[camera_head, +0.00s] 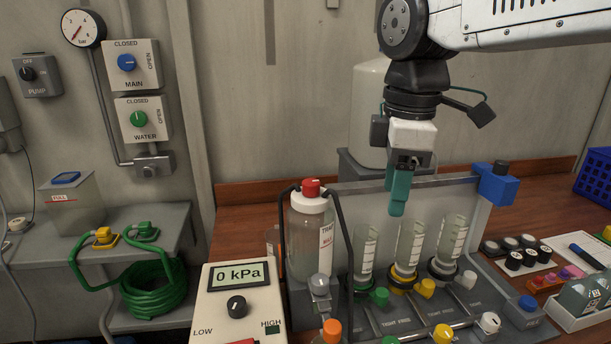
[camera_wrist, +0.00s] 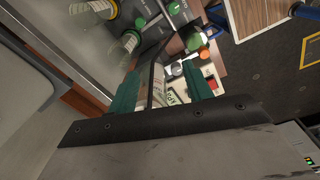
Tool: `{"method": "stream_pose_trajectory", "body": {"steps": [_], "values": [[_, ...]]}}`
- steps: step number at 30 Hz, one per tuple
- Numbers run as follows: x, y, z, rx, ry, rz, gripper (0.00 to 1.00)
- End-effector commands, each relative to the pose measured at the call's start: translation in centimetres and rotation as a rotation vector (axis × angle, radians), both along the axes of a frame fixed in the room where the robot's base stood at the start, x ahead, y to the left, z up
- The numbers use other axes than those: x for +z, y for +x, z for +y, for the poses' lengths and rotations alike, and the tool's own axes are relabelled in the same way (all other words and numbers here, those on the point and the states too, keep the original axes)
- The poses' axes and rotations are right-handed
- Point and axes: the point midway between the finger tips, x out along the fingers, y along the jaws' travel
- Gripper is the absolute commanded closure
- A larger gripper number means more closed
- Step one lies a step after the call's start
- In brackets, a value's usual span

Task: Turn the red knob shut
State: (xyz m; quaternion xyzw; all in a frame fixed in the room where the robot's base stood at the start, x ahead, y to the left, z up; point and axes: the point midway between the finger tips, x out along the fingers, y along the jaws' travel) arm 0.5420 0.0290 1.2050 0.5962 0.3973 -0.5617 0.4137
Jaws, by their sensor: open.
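The red knob (camera_head: 311,187) sits on the white cap of a clear trap bottle (camera_head: 308,245) in the head view, left of the row of tubes. A small light mark shows on the knob, too small to read its setting. My gripper (camera_head: 397,200) hangs with its teal fingers pointing down, to the right of the knob and apart from it, above the tubes. In the wrist view, my gripper (camera_wrist: 160,88) has its two teal fingers spread with nothing held between them. I cannot make out the red knob there.
A dark tube arches beside the bottle. A pressure box (camera_head: 238,300) reading 0 kPa stands in front. Tubes with green and yellow valves (camera_head: 408,250) stand right of the bottle. A blue block (camera_head: 496,185) tops the clear panel's right end. A white tank (camera_head: 372,110) stands behind.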

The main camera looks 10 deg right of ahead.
Motion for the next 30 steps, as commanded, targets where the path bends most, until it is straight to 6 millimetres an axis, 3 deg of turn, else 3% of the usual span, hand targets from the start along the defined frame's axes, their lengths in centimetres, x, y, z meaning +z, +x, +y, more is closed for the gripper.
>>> {"method": "stream_pose_trajectory", "body": {"steps": [1,6,12,17,30], "values": [[1.1,2.1,1.6,0.178,-0.009,0.010,0.50],[3.7,7.1,6.3,0.713,-0.029,0.030,0.50],[4.9,9.9,9.6,1.065,-0.037,0.043,0.50],[4.4,10.4,10.3,1.141,-0.038,0.044,0.50],[-1.9,10.3,10.3,1.139,-0.038,0.044,0.50]]}}
